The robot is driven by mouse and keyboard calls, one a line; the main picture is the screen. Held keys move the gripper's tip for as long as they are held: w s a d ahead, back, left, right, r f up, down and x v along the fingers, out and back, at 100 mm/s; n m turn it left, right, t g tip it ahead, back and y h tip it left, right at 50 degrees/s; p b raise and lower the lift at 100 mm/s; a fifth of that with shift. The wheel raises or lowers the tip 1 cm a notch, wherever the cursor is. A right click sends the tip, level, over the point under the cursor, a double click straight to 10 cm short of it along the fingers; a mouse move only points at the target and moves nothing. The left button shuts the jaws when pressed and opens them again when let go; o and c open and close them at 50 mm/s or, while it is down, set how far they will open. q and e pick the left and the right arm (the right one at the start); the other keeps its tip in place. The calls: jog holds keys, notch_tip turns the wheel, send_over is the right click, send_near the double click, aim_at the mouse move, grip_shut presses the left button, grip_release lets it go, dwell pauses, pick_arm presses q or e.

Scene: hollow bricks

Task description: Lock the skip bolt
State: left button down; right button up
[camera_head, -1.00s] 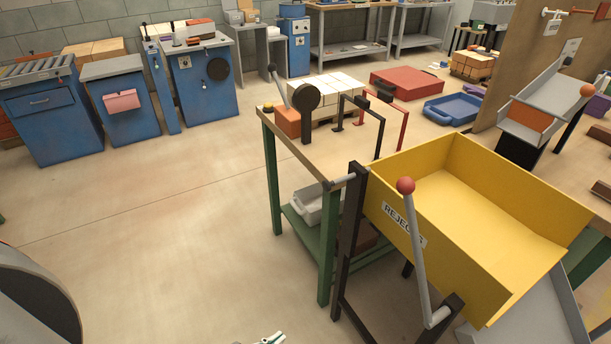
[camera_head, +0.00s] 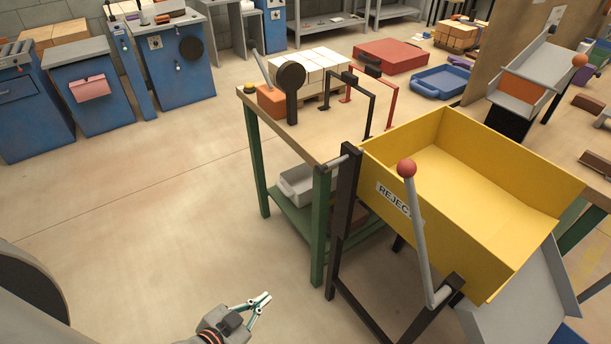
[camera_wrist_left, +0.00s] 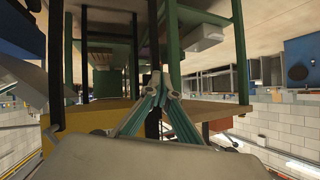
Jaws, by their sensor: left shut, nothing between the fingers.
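The yellow skip (camera_head: 478,190), marked REJECT (camera_head: 396,203), sits in a dark frame (camera_head: 345,215) at the right of the head view. A short grey bar (camera_head: 343,161), which looks like the bolt, lies at the top of the frame's left post. A grey lever (camera_head: 421,240) with a red ball (camera_head: 407,168) stands along the skip's near side. My left gripper (camera_head: 265,297) is shut and empty, low and to the left of the frame, apart from it. Its closed fingertips also show in the left wrist view (camera_wrist_left: 160,80). My right gripper is out of view.
A green-legged bench (camera_head: 318,235) stands behind the frame, with a grey bin (camera_head: 296,186) on its lower shelf. An orange block (camera_head: 271,101) and a black-disc stand (camera_head: 291,85) are on its top. A grey chute (camera_head: 525,300) lies under the skip. Floor to the left is clear.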

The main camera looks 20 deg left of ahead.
pick_arm(q)
jog(key=w+a+r+m+t+h+b, duration=0.1)
jog(key=w+a+r+m+h+b, duration=0.1)
jog(key=w+a+r+m, duration=0.25)
jog(key=w+a+r+m+t+h+b, duration=0.1)
jog(key=w+a+r+m+t+h, duration=0.1)
jog(key=w+r+m, duration=0.35)
notch_tip(320, 180, up, 17)
jog(key=d+m+h+b, duration=0.2)
jog(key=m+h, duration=0.3)
jog(key=m, duration=0.5)
jog(key=shift+d+f+g, duration=0.15)
jog(key=shift+f+g, duration=0.05)
jog(key=shift+g, duration=0.1)
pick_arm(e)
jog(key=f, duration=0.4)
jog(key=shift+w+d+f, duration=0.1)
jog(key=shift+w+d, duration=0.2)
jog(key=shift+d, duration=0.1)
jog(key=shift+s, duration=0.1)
pick_arm(q)
jog(key=b, duration=0.2)
send_near(317, 171)
jog(key=x, duration=0.6)
jog(key=shift+w+d+r, duration=0.1)
jog(key=shift+w+d, duration=0.15)
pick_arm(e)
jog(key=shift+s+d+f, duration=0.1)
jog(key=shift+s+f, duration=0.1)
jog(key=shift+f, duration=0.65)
